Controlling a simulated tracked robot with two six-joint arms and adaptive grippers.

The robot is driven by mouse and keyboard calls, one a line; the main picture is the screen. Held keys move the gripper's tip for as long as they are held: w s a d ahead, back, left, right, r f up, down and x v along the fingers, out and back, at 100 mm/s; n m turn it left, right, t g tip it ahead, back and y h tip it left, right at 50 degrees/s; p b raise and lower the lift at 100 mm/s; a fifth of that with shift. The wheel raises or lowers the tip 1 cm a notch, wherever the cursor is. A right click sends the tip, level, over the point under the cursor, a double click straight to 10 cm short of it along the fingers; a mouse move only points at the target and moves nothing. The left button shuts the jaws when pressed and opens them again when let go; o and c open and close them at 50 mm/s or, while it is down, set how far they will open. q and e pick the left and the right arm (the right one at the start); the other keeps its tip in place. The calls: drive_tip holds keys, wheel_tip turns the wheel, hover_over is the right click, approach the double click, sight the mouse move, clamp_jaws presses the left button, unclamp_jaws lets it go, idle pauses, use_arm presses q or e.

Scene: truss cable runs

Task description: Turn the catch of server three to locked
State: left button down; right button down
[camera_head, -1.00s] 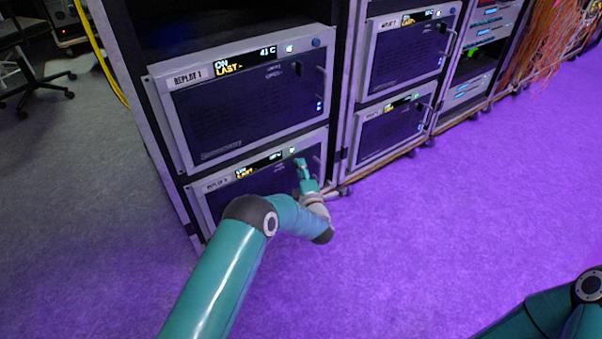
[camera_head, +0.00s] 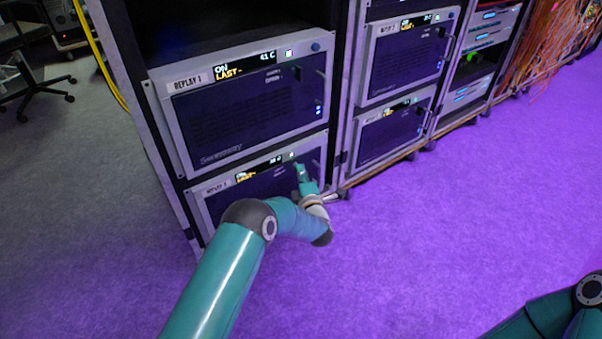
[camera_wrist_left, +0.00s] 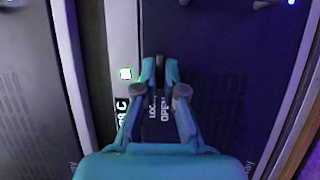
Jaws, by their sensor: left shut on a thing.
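The lower left server (camera_head: 250,190) sits in the near rack, with a lit display and a label too small to read surely. My left gripper (camera_head: 300,170) is at the right part of its front, below a small lit square. In the left wrist view, my left gripper (camera_wrist_left: 160,74) is shut on a small dark catch (camera_wrist_left: 160,62), one fingertip on each side. The words LOC…, partly hidden, and OPEN (camera_wrist_left: 165,108) are printed beside the catch. The catch's exact angle is hard to tell. My right gripper is out of view; only part of that arm shows at the lower right.
Server Replay 1 (camera_head: 245,105) stands directly above, with a handle at its right side. Two more servers (camera_head: 405,60) fill the neighbouring rack. Orange cables (camera_head: 550,45) hang at the far right. The purple-lit floor (camera_head: 450,220) is clear.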

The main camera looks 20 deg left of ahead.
use_arm(q)
drive_tip(key=shift+w+d+r+m+g+y+p, duration=0.1)
drive_tip(key=shift+m+g+y+p, duration=0.3)
drive_tip(key=shift+m+g, duration=1.35)
drive_tip(key=shift+w+d+m+g+y+p, duration=0.15)
drive_tip(key=shift+m+g+p, duration=0.55)
drive_tip(key=shift+m, duration=1.95)
drive_tip(key=shift+d+r+m+g+y+p, duration=0.1)
drive_tip(key=shift+m+g+y+p, duration=0.3)
drive_tip(key=shift+m+g, duration=1.35)
drive_tip(key=shift+m+t, duration=0.5)
drive_tip(key=shift+m, duration=0.05)
drive_tip(key=c, duration=1.3)
unclamp_jaws()
drive_tip(key=shift+c, duration=0.2)
drive_tip(key=shift+o, duration=0.4)
drive_tip(key=shift+a, duration=0.1)
